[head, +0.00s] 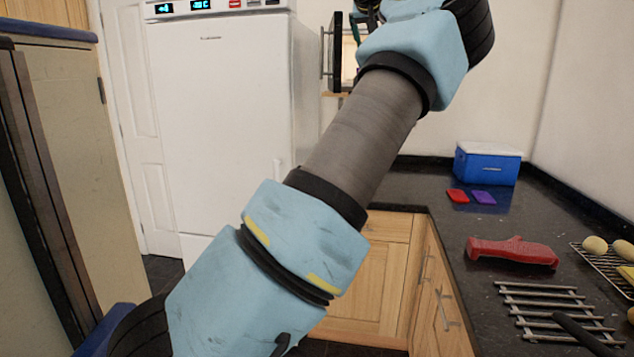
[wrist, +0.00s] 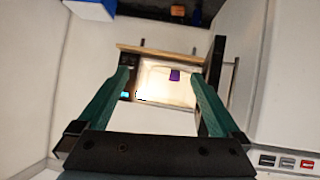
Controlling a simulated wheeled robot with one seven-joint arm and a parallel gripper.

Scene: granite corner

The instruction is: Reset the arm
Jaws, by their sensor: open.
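My gripper (wrist: 162,74) is open in the wrist view, its two green fingers apart with nothing between them. Beyond the fingertips is a lit microwave (wrist: 150,82) with its door (wrist: 214,72) open; a purple item (wrist: 174,75) shows inside. The wrist picture appears upside down. In the head view my arm is stretched up to the right across the middle, and only part of my gripper (head: 366,12) shows at the top edge. The microwave (head: 349,62) shows there behind my arm, largely hidden.
A tall white fridge (head: 215,110) stands behind my arm at left. On the dark counter (head: 420,190) at right are a blue cool box (head: 487,163), a red mat (head: 457,196), a purple mat (head: 484,197), a red object (head: 510,252) and a metal rack (head: 545,291).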

